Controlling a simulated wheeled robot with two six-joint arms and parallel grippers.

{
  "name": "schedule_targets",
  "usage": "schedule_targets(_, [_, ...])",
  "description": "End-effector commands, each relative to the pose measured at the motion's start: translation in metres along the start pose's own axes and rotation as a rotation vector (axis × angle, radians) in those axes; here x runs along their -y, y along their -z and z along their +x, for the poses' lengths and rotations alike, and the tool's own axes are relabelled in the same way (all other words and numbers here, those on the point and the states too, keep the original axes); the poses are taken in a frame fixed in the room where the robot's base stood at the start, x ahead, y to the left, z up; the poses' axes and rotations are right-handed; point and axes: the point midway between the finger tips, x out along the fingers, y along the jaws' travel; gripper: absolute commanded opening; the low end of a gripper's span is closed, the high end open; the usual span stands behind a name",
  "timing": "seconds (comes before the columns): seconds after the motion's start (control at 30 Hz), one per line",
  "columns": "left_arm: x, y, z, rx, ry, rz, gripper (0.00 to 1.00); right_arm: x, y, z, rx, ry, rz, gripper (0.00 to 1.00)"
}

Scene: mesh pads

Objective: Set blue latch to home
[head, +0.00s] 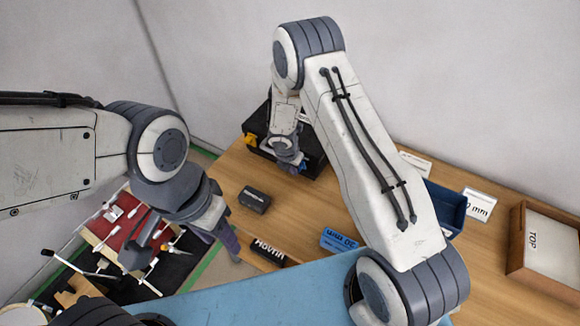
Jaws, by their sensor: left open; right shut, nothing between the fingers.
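I cannot make out a blue latch in the head view. A black box (257,122) stands at the back left of the wooden table, with a small yellow piece (250,140) on its left side. My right gripper (293,165) is shut and empty at the front of this box and hides part of it. I cannot tell whether it touches the box. My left gripper (184,246) is open and empty, off the left side of the table, above the red and black board on the floor side.
On the table (292,208) lie a small black block (255,200), a black labelled block (268,252) and a blue labelled block (339,240). A blue bin (446,203), white cards (479,204) and a wooden box marked TOP (547,250) stand at the right.

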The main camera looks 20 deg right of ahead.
Motion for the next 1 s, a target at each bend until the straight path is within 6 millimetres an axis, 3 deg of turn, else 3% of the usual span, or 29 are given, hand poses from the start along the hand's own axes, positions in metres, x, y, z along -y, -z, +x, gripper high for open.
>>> schedule_targets(0.07, [-0.001, 0.0, -0.008, 0.0, 0.0, 0.001, 0.5, 0.002, -0.005, -0.006, 0.0, -0.001, 0.002, 0.0])
schedule_targets(0.3, [0.0, 0.0, -0.004, 0.0, 0.0, 0.001, 0.5, 0.007, -0.007, -0.002, 0.0, 0.001, 0.009, 0.0])
schedule_targets(0.7, [-0.001, 0.001, -0.019, 0.0, 0.0, 0.0, 0.5, 0.006, -0.011, -0.018, 0.001, 0.001, 0.006, 0.0])
schedule_targets(1.0, [-0.001, 0.001, -0.018, 0.0, 0.0, 0.001, 0.5, 0.005, -0.009, -0.017, 0.001, 0.001, 0.005, 0.0])
